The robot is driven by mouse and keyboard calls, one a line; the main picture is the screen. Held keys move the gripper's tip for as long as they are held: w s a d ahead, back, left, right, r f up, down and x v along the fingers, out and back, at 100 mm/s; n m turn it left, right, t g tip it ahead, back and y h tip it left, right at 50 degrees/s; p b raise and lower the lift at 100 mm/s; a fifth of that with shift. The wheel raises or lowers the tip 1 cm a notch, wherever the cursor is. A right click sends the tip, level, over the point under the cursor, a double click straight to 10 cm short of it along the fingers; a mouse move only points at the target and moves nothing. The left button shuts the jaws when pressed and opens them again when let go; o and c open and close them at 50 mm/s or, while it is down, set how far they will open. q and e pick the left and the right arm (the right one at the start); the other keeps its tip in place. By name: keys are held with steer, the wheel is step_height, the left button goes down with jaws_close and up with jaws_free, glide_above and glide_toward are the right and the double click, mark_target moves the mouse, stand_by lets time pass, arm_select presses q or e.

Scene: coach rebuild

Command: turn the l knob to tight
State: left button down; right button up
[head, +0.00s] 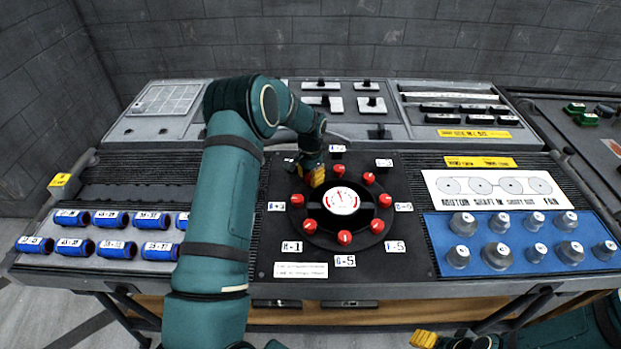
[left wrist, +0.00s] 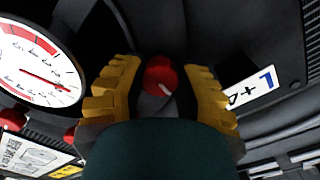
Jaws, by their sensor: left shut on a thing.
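A round black dial plate (head: 319,238) carries a ring of red knobs around a white gauge (head: 341,201) with a red needle. My left gripper (head: 315,177) is at the upper left of this ring. A label with a blue L (left wrist: 252,88) lies beside this knob. The gripper hides the knob in the head view. My right gripper (head: 423,340) shows only in part at the bottom edge; its jaw state is unclear.
Neighbouring red knobs (head: 297,200) (head: 339,170) stand close to my left gripper. Blue cylinders (head: 116,249) lie on the left of the console. Grey knobs (head: 497,256) stand on a blue panel at the right. Black switches (head: 371,101) are behind.

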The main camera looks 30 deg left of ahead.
mark_target(310, 176)
arm_select(q)
steer(key=m, duration=0.4)
steer(key=shift+f+m, duration=0.1)
steer(key=shift+m, duration=0.2)
steer(key=shift+s+m, duration=0.1)
steer(key=shift+m, duration=1.7)
steer(key=c, duration=0.6)
jaws_free()
step_height(310, 176, up, 12)
steer(key=shift+r, duration=0.1)
